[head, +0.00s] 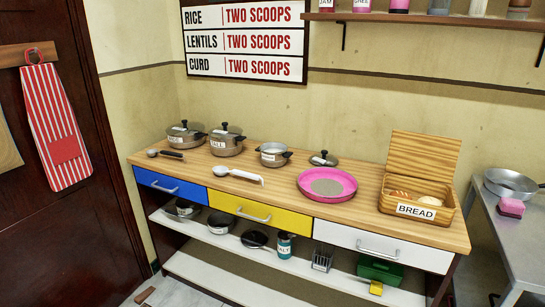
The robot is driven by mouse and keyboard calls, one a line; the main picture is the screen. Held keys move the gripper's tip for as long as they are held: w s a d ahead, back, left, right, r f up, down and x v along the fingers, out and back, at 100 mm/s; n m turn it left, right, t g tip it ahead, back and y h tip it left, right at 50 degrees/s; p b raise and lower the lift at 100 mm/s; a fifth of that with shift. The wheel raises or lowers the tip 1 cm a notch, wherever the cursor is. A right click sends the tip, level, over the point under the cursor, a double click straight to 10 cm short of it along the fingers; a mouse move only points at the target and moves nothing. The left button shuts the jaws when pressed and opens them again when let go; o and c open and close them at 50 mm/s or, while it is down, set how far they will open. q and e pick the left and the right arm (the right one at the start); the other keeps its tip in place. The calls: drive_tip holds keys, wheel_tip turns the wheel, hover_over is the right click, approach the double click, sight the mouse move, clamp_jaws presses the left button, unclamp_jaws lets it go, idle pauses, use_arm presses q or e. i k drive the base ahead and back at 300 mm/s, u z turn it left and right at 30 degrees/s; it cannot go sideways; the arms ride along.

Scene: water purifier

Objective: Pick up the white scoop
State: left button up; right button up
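The white scoop (245,176) lies on the wooden counter top (280,195) near its front edge, above the yellow drawer. Its pale round bowl end points left and its white handle points right. A second scoop with a dark handle (170,155) lies farther left on the counter. Neither of my grippers shows in the head view, so nothing is seen touching the white scoop.
Lidded pots (225,143) and an open pot (272,155) stand behind the white scoop. A pink plate (327,185) lies to its right, then an open bread box (420,200). Shelves below hold pans and jars. Counter around the scoop is clear.

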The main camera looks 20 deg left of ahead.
sight(219, 170)
drive_tip(key=k, duration=1.15)
drive_tip(key=u, duration=1.2)
drive_tip(key=i, duration=2.1)
drive_tip(key=z, duration=0.5)
